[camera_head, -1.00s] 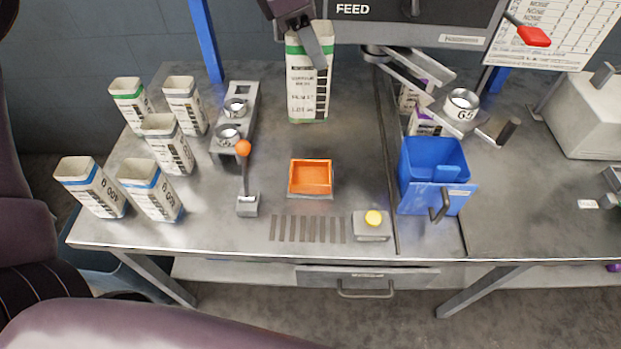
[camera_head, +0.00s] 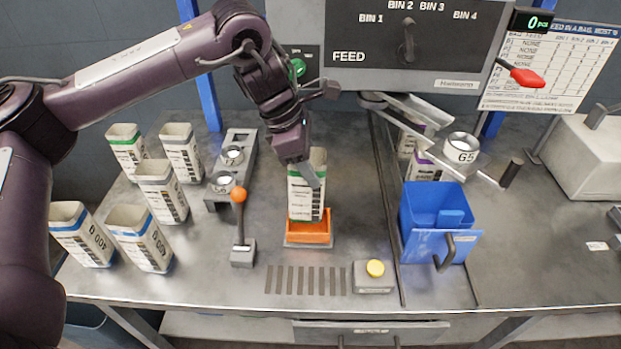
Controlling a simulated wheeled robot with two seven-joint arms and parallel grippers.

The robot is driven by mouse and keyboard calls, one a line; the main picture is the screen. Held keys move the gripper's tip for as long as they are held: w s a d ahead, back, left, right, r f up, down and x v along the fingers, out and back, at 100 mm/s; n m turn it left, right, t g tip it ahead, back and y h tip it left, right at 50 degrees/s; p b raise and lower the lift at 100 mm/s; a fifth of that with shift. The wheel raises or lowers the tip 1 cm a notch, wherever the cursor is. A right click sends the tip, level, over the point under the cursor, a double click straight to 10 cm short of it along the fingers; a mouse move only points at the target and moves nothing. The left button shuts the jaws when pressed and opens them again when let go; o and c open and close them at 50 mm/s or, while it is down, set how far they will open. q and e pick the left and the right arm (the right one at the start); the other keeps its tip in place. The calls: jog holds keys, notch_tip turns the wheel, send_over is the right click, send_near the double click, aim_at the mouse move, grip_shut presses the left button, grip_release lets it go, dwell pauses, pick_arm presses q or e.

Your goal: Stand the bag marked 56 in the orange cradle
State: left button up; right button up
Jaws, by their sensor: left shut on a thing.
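My left gripper (camera_head: 309,176) is shut on the upper part of a white paper bag (camera_head: 306,200) with a green band and dark print. The number on this bag is too small to read. The bag is upright, and its lower end is at the orange cradle (camera_head: 308,237). I cannot tell whether its base rests inside the cradle or hangs just above it. The gripper and wrist cover part of the bag's top. My right gripper is not in view.
Several other bags, one a blue-banded bag (camera_head: 140,240), stand at the left. An orange-knobbed lever (camera_head: 240,215), a yellow button box (camera_head: 374,278) and a blue bin (camera_head: 436,210) surround the cradle. The feed machine (camera_head: 400,45) stands behind.

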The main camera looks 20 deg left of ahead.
pick_arm(q)
notch_tip(320, 180, down, 4)
jog(key=shift+r, duration=0.1)
jog(key=o, duration=1.3)
jog(key=shift+r, duration=0.1)
jog(key=v, duration=0.5)
jog(key=p+v, duration=0.1)
jog(key=v, duration=0.6)
jog(key=shift+s, duration=0.1)
